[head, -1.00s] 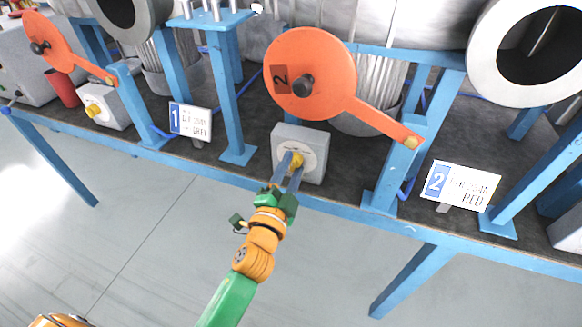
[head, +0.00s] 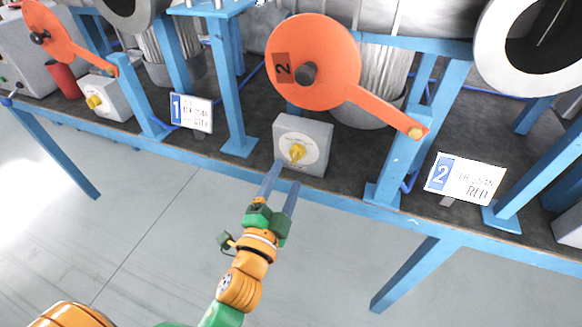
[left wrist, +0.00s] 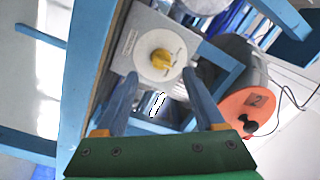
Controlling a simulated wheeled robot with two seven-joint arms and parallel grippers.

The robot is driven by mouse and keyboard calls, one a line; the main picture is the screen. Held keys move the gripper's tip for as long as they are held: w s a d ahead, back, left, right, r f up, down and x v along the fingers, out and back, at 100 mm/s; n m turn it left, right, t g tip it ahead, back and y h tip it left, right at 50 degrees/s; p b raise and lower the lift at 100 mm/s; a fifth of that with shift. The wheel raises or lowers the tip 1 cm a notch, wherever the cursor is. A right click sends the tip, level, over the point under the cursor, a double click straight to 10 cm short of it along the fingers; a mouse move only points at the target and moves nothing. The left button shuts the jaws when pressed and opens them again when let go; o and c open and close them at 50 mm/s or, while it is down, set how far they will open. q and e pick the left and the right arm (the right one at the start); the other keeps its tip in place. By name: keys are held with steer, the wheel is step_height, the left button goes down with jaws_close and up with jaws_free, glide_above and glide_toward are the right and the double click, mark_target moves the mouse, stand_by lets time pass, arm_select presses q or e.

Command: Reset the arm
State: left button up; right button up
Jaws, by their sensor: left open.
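My left gripper (head: 283,178) is open and empty, in front of the grey switch box with the yellow knob (head: 297,153) under the orange disc marked 2. Its fingers stop short of the knob in the head view. In the left wrist view the yellow knob (left wrist: 162,59) on its round white dial lies ahead, between the two blue fingers (left wrist: 158,90). My left arm comes up from the bottom of the head view. My right gripper is not seen.
The orange disc 2 (head: 335,62) with its lever stands above the box. Plate 2 (head: 465,180) is to the right, plate 1 (head: 191,112) to the left. Blue posts stand on both sides of the box. The floor (head: 170,230) in front of the bench is clear.

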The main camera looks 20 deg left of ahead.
arm_select(q)
steer(key=shift+s, duration=0.55)
steer(key=s+d+f+n+g+h+p, duration=0.1)
steer(key=s+f+g+p, duration=0.2)
steer(key=f, duration=0.7)
steer(key=s+d+f+n+g+h+p, duration=0.15)
steer(key=f+g+p, duration=0.3)
steer(key=f, duration=0.45)
steer(key=s+a+f+n+g+p, duration=0.1)
steer(key=s+a+f+n+g, duration=0.1)
steer(key=s, duration=0.7)
steer(key=s+a+f+n+g+y+p, duration=0.1)
steer(key=s+a+f+n+g+p, duration=0.1)
steer(key=s+f, duration=0.5)
steer(key=s+a+f+n+g+y+p, duration=0.1)
steer(key=s+a+f+g, duration=0.3)
steer(key=s, duration=0.7)
steer(key=shift+f+n+g, duration=0.75)
steer(key=shift+g, duration=0.3)
steer(key=shift+s, duration=0.1)
